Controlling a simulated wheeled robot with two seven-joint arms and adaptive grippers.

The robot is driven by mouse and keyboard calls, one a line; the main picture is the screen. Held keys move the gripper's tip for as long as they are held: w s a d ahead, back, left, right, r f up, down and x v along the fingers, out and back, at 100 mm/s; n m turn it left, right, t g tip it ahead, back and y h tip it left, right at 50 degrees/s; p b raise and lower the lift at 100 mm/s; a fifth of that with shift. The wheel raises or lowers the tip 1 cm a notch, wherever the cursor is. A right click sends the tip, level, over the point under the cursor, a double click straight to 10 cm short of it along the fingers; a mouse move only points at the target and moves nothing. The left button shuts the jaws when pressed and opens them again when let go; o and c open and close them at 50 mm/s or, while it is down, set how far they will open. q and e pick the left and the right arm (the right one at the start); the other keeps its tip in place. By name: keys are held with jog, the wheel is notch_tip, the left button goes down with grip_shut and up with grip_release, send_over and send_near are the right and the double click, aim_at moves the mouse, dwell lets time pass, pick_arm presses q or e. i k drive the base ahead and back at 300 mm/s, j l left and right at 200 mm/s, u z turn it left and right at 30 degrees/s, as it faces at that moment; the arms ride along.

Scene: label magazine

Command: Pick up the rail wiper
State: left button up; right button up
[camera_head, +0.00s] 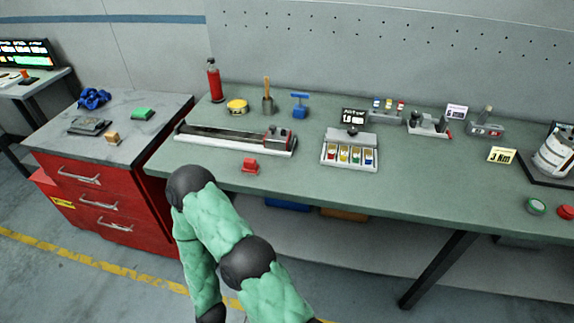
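A small red block with a raised top (250,165) sits on the green bench just in front of a long rail fixture (225,140). A blue T-handled tool (300,106) stands behind the rail fixture, to its right. I cannot tell for sure which of these two is the rail wiper. Nothing grips either one. One of my arms, green-padded with black joints, rises at the bottom centre and folds back down in front of the bench. Neither gripper shows in the view.
The green bench (400,185) carries a tray of coloured cups (350,152), a red bottle (214,80), a yellow tin (237,106) and a brush pot (267,104). A red drawer cabinet (100,200) stands left. The bench front is mostly clear.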

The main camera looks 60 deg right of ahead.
aim_at(250, 167)
jog(key=z, duration=1.85)
jog(key=i+j, duration=0.05)
jog(key=j, duration=0.05)
